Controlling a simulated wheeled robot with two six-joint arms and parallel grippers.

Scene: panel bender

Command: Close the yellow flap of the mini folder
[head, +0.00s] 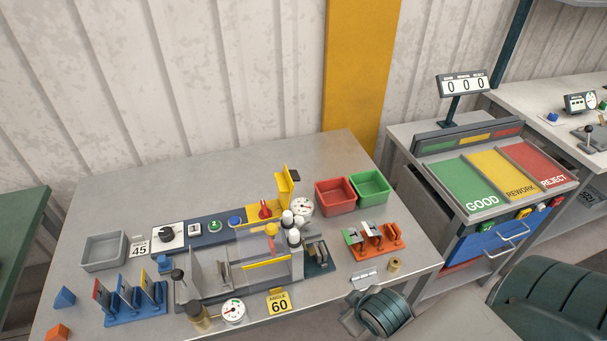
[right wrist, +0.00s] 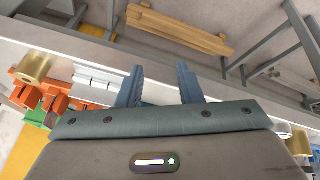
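The mini folder is most likely the grey bending machine (head: 225,262) on the table in the head view. A yellow flap-like plate (head: 284,188) stands upright at its back right, beside a red knob (head: 265,208). A yellow strip (head: 267,263) lies along its front part. The right wrist view does not clearly show the folder. My right gripper (right wrist: 158,88) has its two fingers apart with nothing between them, near the table's front edge, right of and in front of the machine. My left gripper is in neither view.
Red (head: 336,197) and green (head: 370,188) bins stand right of the upright plate. An orange rack (head: 376,240) stands between the bins and my right arm. A blue rack (head: 135,302) and grey tray (head: 104,250) are at left. The table's back left is clear.

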